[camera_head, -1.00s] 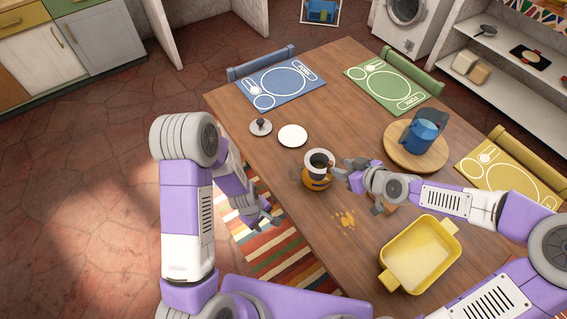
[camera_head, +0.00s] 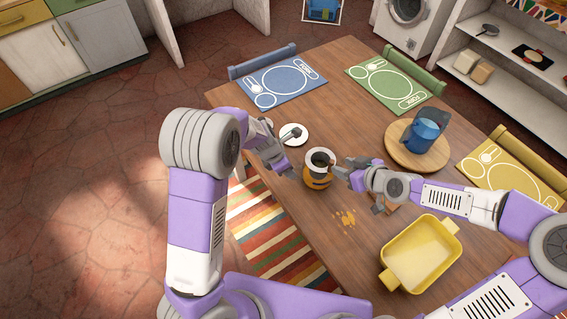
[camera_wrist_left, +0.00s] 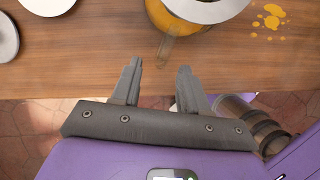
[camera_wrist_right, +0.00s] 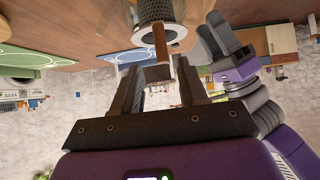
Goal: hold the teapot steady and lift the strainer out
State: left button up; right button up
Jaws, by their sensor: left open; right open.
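The orange teapot (camera_head: 316,183) stands upright on the wooden table, between my two grippers. The strainer (camera_head: 320,160) sits in its open top. My left gripper (camera_head: 291,153) is open and empty just left of the teapot. In the left wrist view the teapot (camera_wrist_left: 186,22) is ahead, its clear handle (camera_wrist_left: 168,48) pointing toward the gap between the fingers, beyond the tips. My right gripper (camera_head: 346,170) is open close to the teapot's right side. In the right wrist view the strainer's mesh (camera_wrist_right: 158,10) and brown handle (camera_wrist_right: 160,42) show ahead, the handle lined up with the finger gap.
A white saucer (camera_head: 299,138) lies behind my left gripper; a grey lid (camera_wrist_left: 6,40) lies left of it. Yellow spots (camera_head: 345,217) and a yellow dish (camera_head: 386,283) are nearer right. A blue pitcher (camera_head: 424,135) stands on a round board (camera_head: 402,157) at right.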

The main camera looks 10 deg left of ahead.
pick_arm(q)
jog(key=shift+x, duration=2.1)
jog(key=shift+c, duration=0.4)
grip_shut()
